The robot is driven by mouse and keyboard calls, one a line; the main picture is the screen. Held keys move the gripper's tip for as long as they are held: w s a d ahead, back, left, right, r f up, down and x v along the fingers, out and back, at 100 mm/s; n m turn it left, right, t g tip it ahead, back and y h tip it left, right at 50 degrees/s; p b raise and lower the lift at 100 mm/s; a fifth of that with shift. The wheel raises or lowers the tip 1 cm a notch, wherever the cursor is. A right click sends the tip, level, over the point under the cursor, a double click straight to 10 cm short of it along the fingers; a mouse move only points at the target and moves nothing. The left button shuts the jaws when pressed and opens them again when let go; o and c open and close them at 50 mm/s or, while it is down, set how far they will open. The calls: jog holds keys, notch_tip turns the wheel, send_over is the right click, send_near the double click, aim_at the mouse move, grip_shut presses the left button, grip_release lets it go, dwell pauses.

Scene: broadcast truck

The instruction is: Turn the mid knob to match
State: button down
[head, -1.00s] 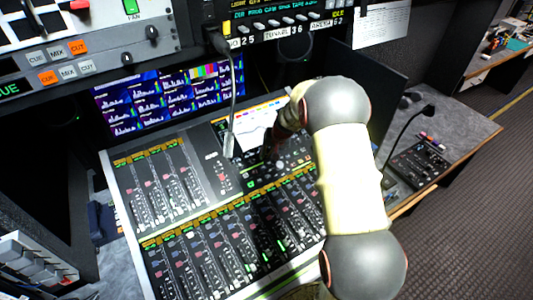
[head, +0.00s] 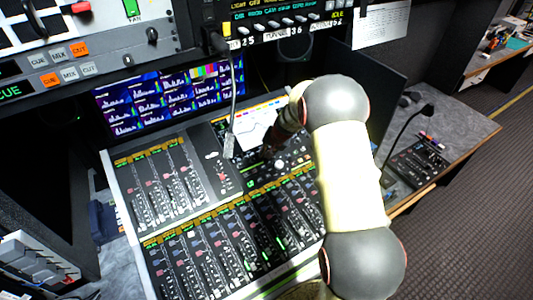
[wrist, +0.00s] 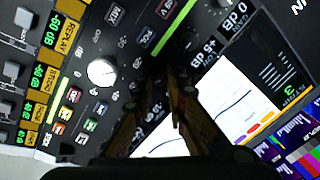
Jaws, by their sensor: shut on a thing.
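The mixing console (head: 222,190) fills the middle of the head view. My gripper (head: 268,152) reaches down onto its upper right section, just below the console's curve screen (head: 258,125). In the wrist view, my gripper's dark fingers (wrist: 172,100) are close together, shut on a dark knob in the shadow between them. The knob is mostly hidden by the fingers, and I cannot read its label or pointer. The curve screen in the wrist view (wrist: 236,100) is just right of the fingers. A pale knob (wrist: 101,73) is left of them, apart from the gripper.
Rows of faders (head: 225,245) lie left of and below my gripper. A gooseneck microphone (head: 410,135) stands on the desk at right. Monitors (head: 170,92) are behind the console.

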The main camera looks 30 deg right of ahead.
jog(key=c, duration=1.8)
grip_release()
jog(key=shift+o, duration=0.2)
jog(key=v, duration=1.2)
